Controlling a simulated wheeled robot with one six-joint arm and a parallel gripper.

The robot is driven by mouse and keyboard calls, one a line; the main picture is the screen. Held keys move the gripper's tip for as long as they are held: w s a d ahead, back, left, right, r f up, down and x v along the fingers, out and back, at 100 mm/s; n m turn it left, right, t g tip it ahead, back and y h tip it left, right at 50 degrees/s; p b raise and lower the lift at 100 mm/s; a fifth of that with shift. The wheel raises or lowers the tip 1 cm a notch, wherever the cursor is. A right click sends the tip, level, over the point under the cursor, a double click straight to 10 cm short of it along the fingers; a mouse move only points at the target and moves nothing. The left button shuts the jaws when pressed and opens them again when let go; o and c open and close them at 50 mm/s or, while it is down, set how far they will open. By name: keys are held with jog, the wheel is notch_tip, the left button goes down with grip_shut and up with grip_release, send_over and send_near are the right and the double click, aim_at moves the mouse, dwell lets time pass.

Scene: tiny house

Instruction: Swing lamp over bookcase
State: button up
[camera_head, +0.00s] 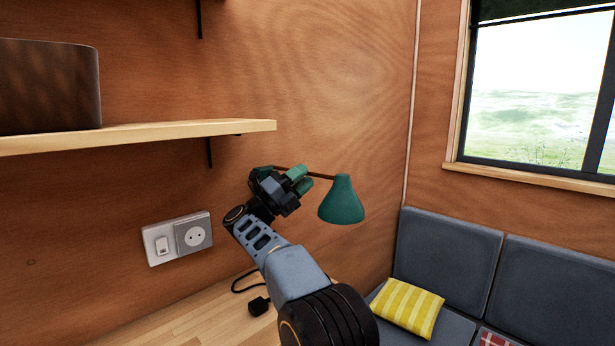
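The lamp has a green conical shade (341,203) that hangs at the end of a thin brown arm (290,171), in front of the wood wall. My gripper (298,180) is at the lamp's arm, just left of the shade. Green parts show at the gripper's end, and I cannot tell whether they belong to the gripper or to the lamp. Whether the fingers are open or shut on the lamp is hidden. The lamp's base and mount are not visible behind my arm. No bookcase can be made out for certain; a wooden shelf (180,133) is on the wall at left.
A dark brown box-like object (48,85) stands on the shelf. A wall switch and socket (178,239) sit below it. A black plug (259,306) with cable lies on the wooden top (190,325). A grey sofa (447,250) with a yellow striped cushion (407,307) is at right.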

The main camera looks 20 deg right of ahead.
jog(key=b+v, duration=0.1)
jog(key=v, duration=1.1)
jog(key=shift+b, duration=0.4)
